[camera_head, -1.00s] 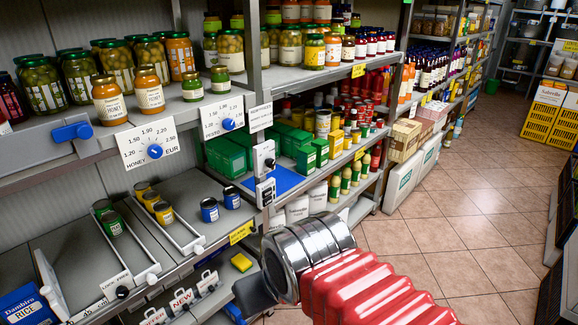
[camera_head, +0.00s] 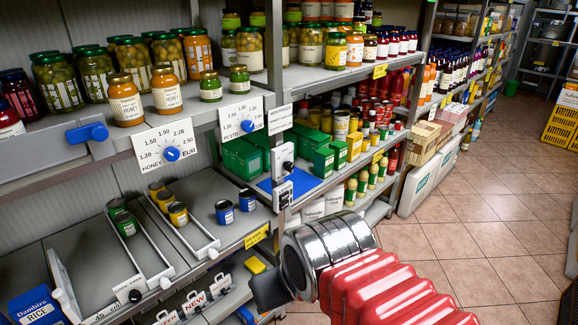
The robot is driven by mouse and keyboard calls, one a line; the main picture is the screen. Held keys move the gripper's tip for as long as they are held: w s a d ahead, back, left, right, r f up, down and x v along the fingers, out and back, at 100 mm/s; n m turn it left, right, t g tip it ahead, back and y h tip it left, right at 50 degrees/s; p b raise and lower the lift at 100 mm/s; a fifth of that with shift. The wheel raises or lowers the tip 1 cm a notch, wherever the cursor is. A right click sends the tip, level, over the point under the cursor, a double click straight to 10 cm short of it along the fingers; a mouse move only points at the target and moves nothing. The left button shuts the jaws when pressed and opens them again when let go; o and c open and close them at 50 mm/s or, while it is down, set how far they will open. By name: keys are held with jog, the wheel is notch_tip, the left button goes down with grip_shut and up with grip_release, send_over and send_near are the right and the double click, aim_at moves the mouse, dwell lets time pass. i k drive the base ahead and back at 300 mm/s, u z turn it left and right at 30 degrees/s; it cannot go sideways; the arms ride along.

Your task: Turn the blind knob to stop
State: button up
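A blue winged knob (camera_head: 87,132) sits on the front of a long grey housing (camera_head: 40,155) at the left, at upper-shelf height. Its wings lie roughly level, slightly tilted. No label on it is readable, so I cannot tell for certain that it is the blind knob. Blue round dials also sit on the honey price plate (camera_head: 165,146) and the pesto price plate (camera_head: 240,117). My gripper (camera_head: 268,290) is a dark shape at the lower middle, beyond the chrome collar, well right of and below the winged knob. Its fingers are not distinguishable, and nothing shows in it.
Honey jars (camera_head: 125,100) and a pesto jar (camera_head: 210,86) stand close above the dials. White plates with black knobs (camera_head: 288,165) are fixed to the shelf post. Small cans (camera_head: 225,212) stand on the lower shelf. The tiled aisle (camera_head: 450,230) at the right is open.

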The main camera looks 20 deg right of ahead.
aim_at(288, 166)
jog(key=i, duration=0.85)
